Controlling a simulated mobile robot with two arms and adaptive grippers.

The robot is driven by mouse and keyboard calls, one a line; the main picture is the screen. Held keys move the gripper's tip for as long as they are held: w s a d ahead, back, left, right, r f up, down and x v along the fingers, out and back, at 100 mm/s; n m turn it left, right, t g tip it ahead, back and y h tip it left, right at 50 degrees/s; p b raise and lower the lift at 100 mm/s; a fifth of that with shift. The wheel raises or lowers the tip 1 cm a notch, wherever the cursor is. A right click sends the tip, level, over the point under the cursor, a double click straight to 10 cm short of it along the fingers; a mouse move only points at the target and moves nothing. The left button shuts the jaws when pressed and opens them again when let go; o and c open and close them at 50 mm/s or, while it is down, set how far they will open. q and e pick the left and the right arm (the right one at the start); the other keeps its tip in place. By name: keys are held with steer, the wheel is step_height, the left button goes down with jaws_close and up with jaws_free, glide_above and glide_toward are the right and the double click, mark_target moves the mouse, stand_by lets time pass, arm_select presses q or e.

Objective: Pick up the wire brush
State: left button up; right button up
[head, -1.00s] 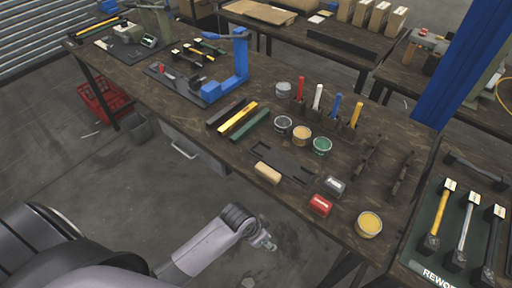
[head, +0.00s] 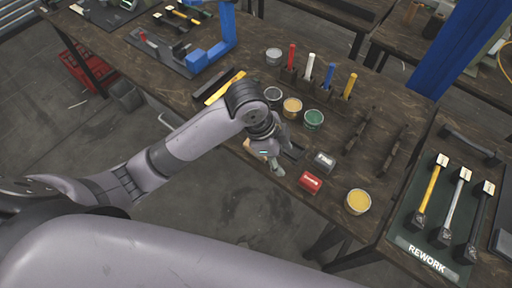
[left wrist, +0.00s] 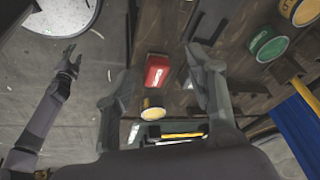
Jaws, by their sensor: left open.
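I cannot tell for sure which object is the wire brush.
A grey block (head: 324,161) and a yellow-filled tin (head: 358,201) stand near the red block. A green tin (head: 313,119) and several upright coloured handles are behind. A green REWORK mat (head: 407,243) with hammer-like tools is at right.

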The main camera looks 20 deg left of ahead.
arm_select(q)
steer(key=w+a+r+m+g+y, duration=0.2)
steer(key=w+a+r+m+y, duration=0.2)
steer(key=w+a+r+m, duration=0.3)
steer(key=n+p, duration=0.1)
steer(key=p, duration=0.1)
glide_toward(246, 143)
steer(key=d+f, duration=0.2)
steer(key=f, duration=0.1)
steer(key=d+f, duration=0.1)
steer(key=f, duration=0.1)
steer(key=shift+s+d, duration=0.15)
steer(key=shift+s, duration=0.05)
step_height(246, 143, down, 4)
steer(key=shift+s+f+p, duration=0.1)
steer(key=shift+f+p, duration=0.05)
steer(key=shift+p, duration=0.45)
steer(key=shift+f, duration=0.5)
arm_select(e)
steer(key=r, duration=0.1)
steer(key=w+r, duration=0.1)
steer(key=r, duration=0.1)
steer(key=shift+w+a+r, duration=0.1)
steer(key=shift+w+a, duration=0.05)
steer(key=shift+w, duration=0.1)
arm_select(q)
steer(key=shift+f, duration=0.25)
arm_select(e)
steer(key=shift+r, duration=0.2)
